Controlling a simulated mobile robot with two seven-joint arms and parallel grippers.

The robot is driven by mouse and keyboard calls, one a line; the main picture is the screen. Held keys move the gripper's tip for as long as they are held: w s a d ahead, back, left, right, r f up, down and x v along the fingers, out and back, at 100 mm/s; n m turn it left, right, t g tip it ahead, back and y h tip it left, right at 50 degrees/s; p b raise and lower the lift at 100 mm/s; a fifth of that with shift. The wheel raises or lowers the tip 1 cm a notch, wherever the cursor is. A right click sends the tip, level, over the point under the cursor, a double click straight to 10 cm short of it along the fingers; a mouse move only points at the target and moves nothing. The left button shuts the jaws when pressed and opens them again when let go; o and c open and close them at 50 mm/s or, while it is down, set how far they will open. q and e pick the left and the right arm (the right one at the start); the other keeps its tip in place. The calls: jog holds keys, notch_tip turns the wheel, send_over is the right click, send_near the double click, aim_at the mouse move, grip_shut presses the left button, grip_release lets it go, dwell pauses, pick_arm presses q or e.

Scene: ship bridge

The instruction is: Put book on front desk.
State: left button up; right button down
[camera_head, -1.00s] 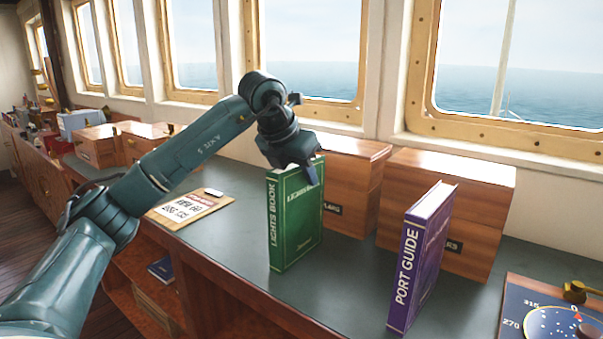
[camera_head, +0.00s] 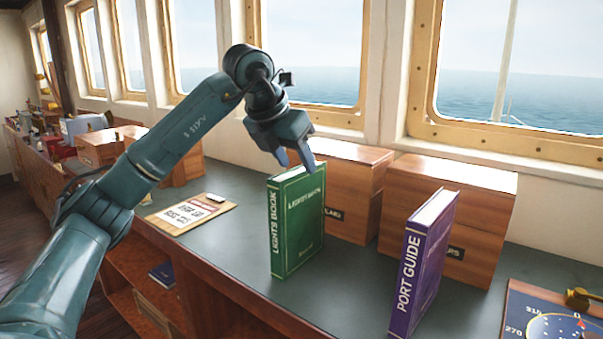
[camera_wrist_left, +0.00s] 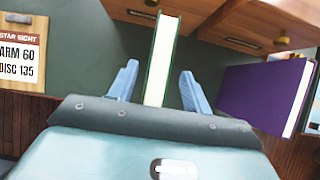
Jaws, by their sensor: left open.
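The green Lights Book (camera_head: 298,222) stands upright on the dark desk top (camera_head: 345,290) in the head view. My left gripper (camera_head: 297,160) is open just above the book's top edge, with no hold on it. In the left wrist view the green book (camera_wrist_left: 162,60) shows from above as a white page edge between green covers, between the two open fingers (camera_wrist_left: 155,85). The purple Port Guide (camera_head: 422,262) stands upright to the right; it also shows in the wrist view (camera_wrist_left: 262,98). My right gripper is not in view.
Wooden boxes stand behind the books, one (camera_head: 350,188) behind the green book and another (camera_head: 440,215) farther right. A clipboard (camera_head: 190,213) lies to the left. A chart plate (camera_head: 545,320) lies at the lower right.

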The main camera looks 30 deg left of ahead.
pick_arm(q)
jog(key=v, duration=0.6)
jog(key=shift+r, duration=0.1)
jog(key=shift+r, duration=0.1)
